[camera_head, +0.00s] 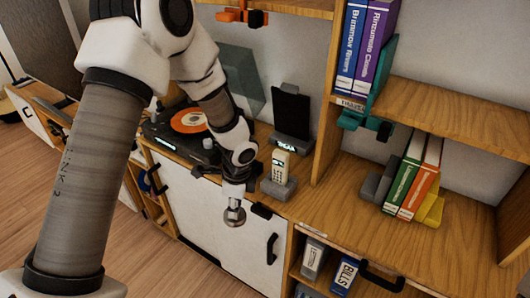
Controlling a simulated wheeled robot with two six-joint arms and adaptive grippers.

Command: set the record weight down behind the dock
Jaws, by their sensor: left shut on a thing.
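My left gripper (235,200) is shut on the record weight (235,217), a small silvery round piece. It holds the weight in front of the cabinet's front edge, with the white door behind it in the picture. To the upper right, a black dock (291,143) with a lit display stands on the cabinet top (318,203), with a dark upright panel (291,108) on it. Nearer the front edge, a cordless phone (280,164) stands in a grey cradle (278,187). The surface behind the dock is largely hidden. My right gripper is out of view.
A wooden upright (328,90) stands right of the dock. Green and orange books (411,180) stand farther right. A black handle (271,248) projects from the white door.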

